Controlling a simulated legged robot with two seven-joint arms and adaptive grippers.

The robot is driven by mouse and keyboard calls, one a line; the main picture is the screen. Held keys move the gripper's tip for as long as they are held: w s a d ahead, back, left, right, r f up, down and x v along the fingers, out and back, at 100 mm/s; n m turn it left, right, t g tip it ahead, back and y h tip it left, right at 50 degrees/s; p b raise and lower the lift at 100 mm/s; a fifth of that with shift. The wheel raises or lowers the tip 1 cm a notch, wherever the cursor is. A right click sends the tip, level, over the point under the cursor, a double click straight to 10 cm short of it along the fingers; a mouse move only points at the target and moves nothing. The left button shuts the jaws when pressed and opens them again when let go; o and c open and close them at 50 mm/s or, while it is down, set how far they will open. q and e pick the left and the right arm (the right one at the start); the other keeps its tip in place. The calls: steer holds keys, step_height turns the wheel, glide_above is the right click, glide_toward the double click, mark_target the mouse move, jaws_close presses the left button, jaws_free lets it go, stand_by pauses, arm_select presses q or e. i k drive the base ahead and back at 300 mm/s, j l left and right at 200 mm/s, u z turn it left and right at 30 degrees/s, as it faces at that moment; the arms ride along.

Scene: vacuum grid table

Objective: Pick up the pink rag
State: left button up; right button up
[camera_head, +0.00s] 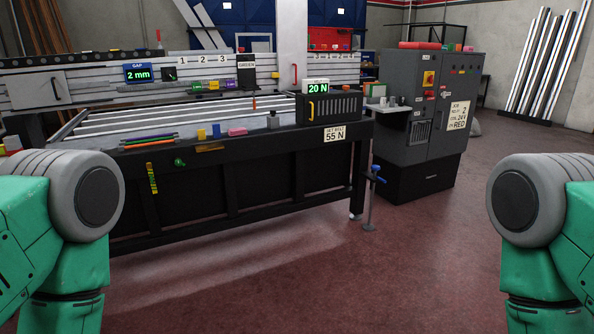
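A small pink item (237,131), which may be the pink rag, lies on the front ledge of the vacuum grid table (230,160). It is too small to tell whether it is cloth. My green arms show at the left and right edges of the view. Neither gripper is in view, and both arms are well apart from the table's pink item.
Blue and yellow blocks (216,130) sit beside the pink item on the ledge, with long coloured sticks (148,139) further left. A dark box with a 20 N display (318,87) stands right of it. A floor stand (370,200) is by the table's right end. The foreground floor is clear.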

mark_target(238, 131)
steer(key=i+u, duration=0.15)
steer(key=i, duration=0.35)
steer(key=i+l+u, duration=0.1)
steer(key=i, duration=0.4)
steer(key=i+l+u, duration=0.15)
steer(key=i, duration=0.35)
steer(key=i+l+u, duration=0.15)
steer(key=i+l, duration=0.15)
steer(key=i, duration=0.2)
